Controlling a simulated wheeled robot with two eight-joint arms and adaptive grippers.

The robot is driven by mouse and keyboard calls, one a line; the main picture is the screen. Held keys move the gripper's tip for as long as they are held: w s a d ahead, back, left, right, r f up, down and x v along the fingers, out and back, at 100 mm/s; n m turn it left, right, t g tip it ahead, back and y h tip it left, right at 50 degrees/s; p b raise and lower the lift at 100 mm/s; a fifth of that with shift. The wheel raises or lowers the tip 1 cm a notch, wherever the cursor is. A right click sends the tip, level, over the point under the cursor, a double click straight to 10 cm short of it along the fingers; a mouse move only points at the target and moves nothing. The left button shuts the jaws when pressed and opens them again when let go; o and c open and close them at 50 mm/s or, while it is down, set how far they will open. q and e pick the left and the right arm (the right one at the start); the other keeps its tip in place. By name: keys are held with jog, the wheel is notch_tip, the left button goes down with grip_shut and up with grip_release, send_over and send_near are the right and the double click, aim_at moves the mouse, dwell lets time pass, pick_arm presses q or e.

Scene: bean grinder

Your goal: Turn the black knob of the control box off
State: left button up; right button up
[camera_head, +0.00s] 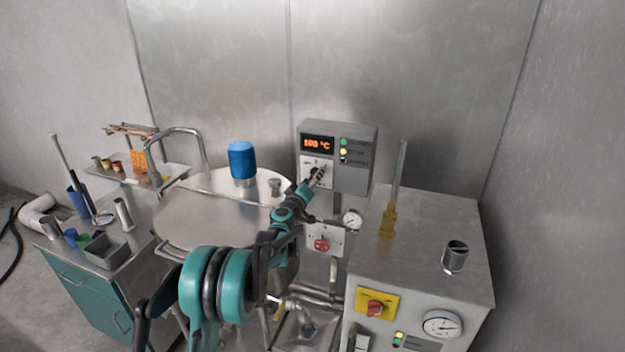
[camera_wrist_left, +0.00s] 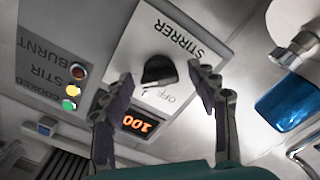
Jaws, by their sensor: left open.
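The grey control box (camera_head: 356,160) stands at the back, with an orange display (camera_head: 317,143) reading about 100 °C. Its black knob (camera_wrist_left: 158,70) shows in the left wrist view on a pale panel, upside down, with the words STIRRER and OFF beside it. I cannot tell its exact setting. My right gripper is not in view.
Green, yellow and dark red lamps (camera_head: 344,151) sit beside the display. A round steel vessel lid (camera_head: 195,222) with a blue motor (camera_head: 242,160) lies to the left. A metal cabinet (camera_head: 430,235) with a yellow-backed red switch (camera_head: 376,307) and a gauge (camera_head: 443,324) stands at right.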

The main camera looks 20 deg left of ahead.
pick_arm(q)
jog(key=c, duration=1.2)
jog(key=shift+o, duration=0.2)
jog(key=shift+n+b, duration=1.5)
jog(key=shift+n, duration=7.5)
